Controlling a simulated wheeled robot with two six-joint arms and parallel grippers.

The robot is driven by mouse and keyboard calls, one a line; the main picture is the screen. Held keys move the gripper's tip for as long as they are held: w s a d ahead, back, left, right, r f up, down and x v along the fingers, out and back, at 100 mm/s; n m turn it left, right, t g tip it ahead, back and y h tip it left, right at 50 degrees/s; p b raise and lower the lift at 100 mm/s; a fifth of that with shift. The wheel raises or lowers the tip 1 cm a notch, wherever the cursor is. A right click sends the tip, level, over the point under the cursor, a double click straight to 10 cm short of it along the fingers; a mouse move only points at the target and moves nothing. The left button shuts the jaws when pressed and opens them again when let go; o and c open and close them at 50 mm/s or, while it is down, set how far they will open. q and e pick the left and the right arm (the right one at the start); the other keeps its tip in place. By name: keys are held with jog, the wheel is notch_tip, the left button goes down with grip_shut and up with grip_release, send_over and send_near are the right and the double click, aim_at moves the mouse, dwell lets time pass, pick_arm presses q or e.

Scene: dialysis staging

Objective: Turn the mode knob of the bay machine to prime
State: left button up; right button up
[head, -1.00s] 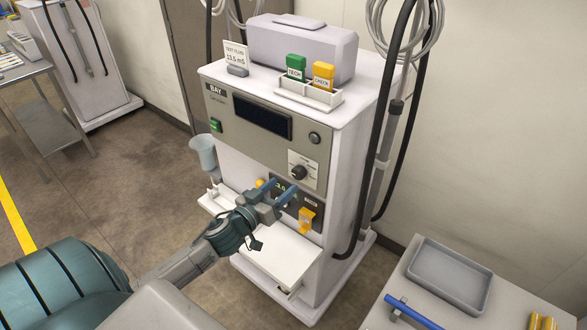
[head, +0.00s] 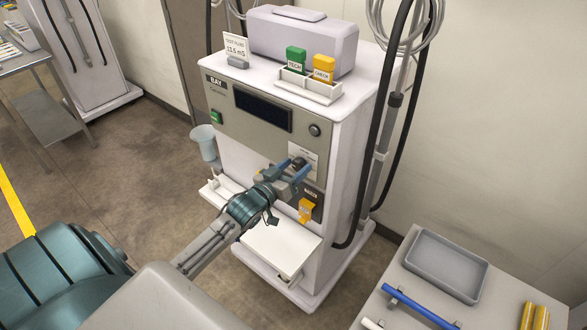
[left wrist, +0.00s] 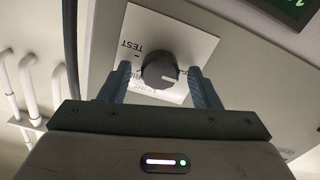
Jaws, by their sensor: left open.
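The bay machine (head: 225,120) stands in the middle of the head view. Its black mode knob (head: 299,163) is on the front panel, over a white label plate. My left gripper (head: 290,168) is in front of the knob, its arm covering part of the panel. In the left wrist view the knob (left wrist: 159,70) sits between the two open fingers (left wrist: 162,80), with a gap on each side. The knob's pale pointer mark faces right in that view. The label shows "TEST"; other words are partly hidden. My right gripper is not in view.
Green and yellow tags (head: 324,68) stand in a white holder on the machine. A white shelf (head: 275,248) juts out below the panel. Black hoses run down the machine's right side. A side table with a grey tray (head: 433,265) and a blue bar (head: 420,306) is at lower right.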

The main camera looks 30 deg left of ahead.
pick_arm(q)
jog(key=shift+c, duration=0.3)
jog(key=c, duration=0.9)
jog(key=shift+c, duration=0.2)
jog(key=shift+m, duration=0.4)
jog(key=m+b, duration=0.2)
jog(key=m, duration=0.1)
jog(key=shift+f, duration=0.1)
jog(key=m+b, duration=0.3)
jog(key=m, duration=0.3)
jog(key=shift+d, duration=0.1)
jog(key=m+b, duration=0.2)
jog(key=m, duration=0.3)
jog(key=m+b, duration=0.2)
jog(key=m, duration=0.3)
